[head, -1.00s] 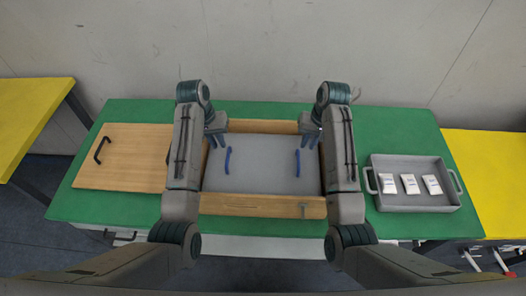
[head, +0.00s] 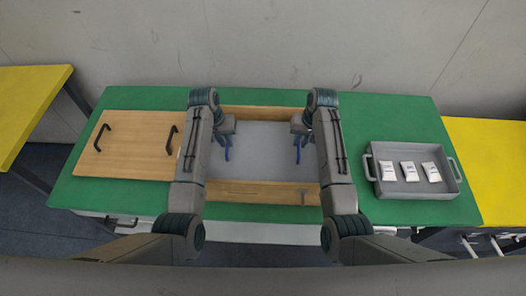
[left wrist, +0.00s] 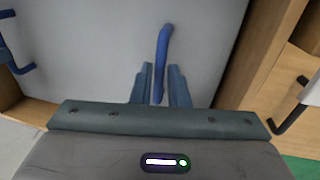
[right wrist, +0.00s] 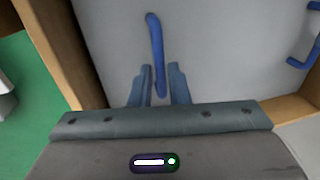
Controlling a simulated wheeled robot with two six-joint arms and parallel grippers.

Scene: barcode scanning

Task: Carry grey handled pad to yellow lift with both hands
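The grey handled pad (head: 262,160) lies flat inside a wooden frame on the green table, with a blue handle near each side. My left gripper (head: 227,148) is at the left blue handle; in the left wrist view this handle (left wrist: 162,45) stands between two fingers that are apart. My right gripper (head: 298,148) is at the right blue handle; in the right wrist view that handle (right wrist: 155,40) also stands between parted fingers. Both look open around their handles. Yellow surfaces stand at the left (head: 30,100) and right (head: 490,170); which is the yellow lift I cannot tell.
The wooden frame's front rail (head: 250,194) borders the pad closely. A wooden board with black handles (head: 135,150) lies to the left on the green table (head: 405,120). A grey tray (head: 415,190) with white packets is at the right. The table's back strip is clear.

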